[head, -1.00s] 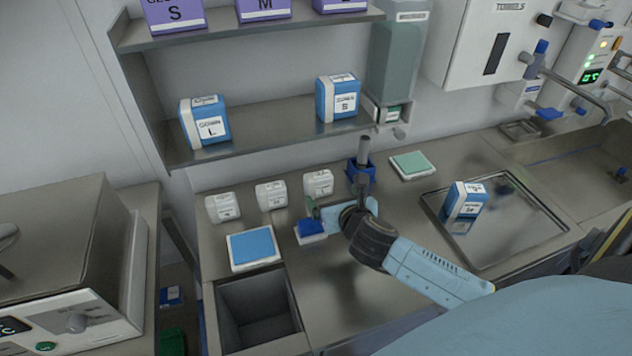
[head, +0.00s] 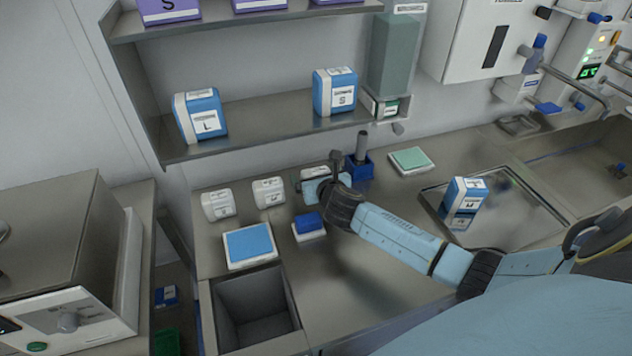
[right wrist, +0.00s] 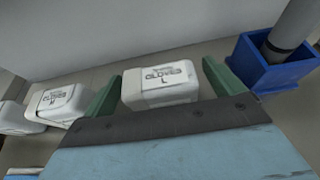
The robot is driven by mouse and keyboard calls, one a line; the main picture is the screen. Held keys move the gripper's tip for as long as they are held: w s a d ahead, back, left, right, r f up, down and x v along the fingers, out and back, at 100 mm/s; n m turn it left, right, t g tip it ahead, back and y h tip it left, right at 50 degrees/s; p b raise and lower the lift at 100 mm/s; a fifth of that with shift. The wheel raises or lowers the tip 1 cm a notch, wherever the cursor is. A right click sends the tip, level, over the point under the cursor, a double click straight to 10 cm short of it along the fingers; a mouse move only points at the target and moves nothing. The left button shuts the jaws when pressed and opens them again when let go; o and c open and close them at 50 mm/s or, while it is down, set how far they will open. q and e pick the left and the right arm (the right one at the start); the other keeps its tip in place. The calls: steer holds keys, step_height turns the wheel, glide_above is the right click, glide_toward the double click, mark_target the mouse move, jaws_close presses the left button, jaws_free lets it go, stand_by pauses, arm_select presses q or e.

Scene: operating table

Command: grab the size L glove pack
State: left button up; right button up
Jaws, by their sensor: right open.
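The size L glove pack (right wrist: 160,84) is a white pack marked "GLOVES L" in the right wrist view, standing on the counter between my two green fingertips. In the head view it is the rightmost of three white packs (head: 312,173), partly hidden by my right gripper (head: 324,180). My right gripper is open, with one finger on each side of the pack and visible space beside it. I cannot tell whether the fingers reach fully around it. My left gripper is not in view.
Two other white packs (head: 268,192) (head: 217,204) stand to the left. A blue holder (head: 358,166) with a grey cylinder stands close to the right. A blue-topped block (head: 309,226) and blue-topped tray (head: 249,245) lie in front. A shelf (head: 265,127) overhangs the back.

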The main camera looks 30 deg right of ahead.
steer(key=shift+c, duration=0.4)
steer(key=c, duration=1)
steer(key=shift+o, duration=0.2)
